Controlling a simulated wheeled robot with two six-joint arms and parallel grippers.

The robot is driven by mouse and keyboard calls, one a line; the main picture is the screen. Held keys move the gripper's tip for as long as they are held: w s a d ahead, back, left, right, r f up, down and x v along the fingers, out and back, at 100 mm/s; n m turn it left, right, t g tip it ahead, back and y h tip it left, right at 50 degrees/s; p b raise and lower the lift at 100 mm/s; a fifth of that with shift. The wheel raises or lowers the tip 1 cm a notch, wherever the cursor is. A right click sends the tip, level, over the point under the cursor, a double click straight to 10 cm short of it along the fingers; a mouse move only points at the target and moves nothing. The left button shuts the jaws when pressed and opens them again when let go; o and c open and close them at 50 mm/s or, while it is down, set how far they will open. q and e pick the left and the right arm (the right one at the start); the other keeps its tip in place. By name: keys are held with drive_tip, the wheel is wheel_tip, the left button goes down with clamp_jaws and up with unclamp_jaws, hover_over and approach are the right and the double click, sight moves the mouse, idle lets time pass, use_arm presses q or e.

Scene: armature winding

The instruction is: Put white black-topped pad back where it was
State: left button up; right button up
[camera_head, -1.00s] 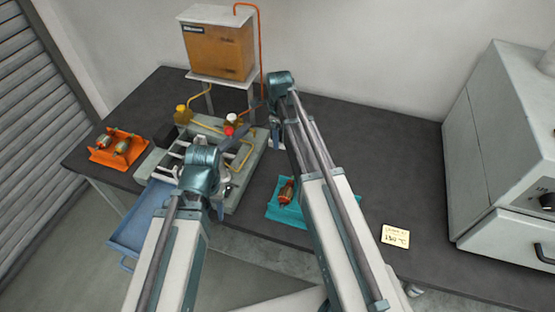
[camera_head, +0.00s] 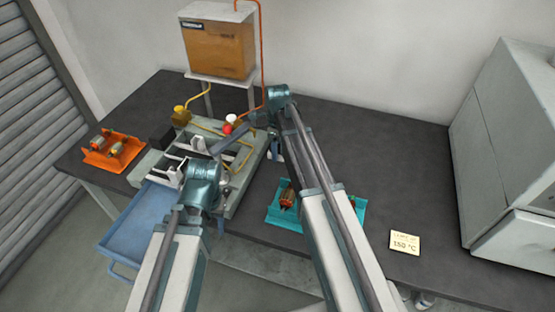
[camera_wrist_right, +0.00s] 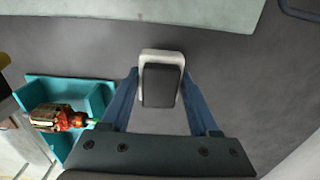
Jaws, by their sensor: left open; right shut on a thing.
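The white pad with a black top (camera_wrist_right: 158,84) is between the two blue fingers of my right gripper (camera_wrist_right: 160,95) in the right wrist view. The gripper is shut on it, above the dark bench. In the head view my right gripper (camera_head: 275,145) is just right of the winding machine (camera_head: 236,200), behind the teal tray, and largely hidden by its wrist; the pad is hard to make out there. My left gripper (camera_head: 220,190) is open at the machine's front edge, mostly hidden behind its own wrist.
A teal tray (camera_head: 275,217) with a wound armature (camera_head: 288,196) lies partly under my right arm. An orange tray (camera_head: 106,158) holds armatures at the left. A blue cart (camera_head: 140,225) stands in front.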

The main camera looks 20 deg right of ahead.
drive_tip(key=shift+f+b, duration=1.7)
drive_tip(key=shift+f, duration=0.1)
drive_tip(key=shift+f, duration=0.25)
drive_tip(key=o, duration=1.2)
drive_tip(key=shift+r, duration=0.1)
drive_tip(key=shift+r, duration=0.15)
wheel_tip(320, 180, up, 12)
drive_tip(key=p, duration=1.2)
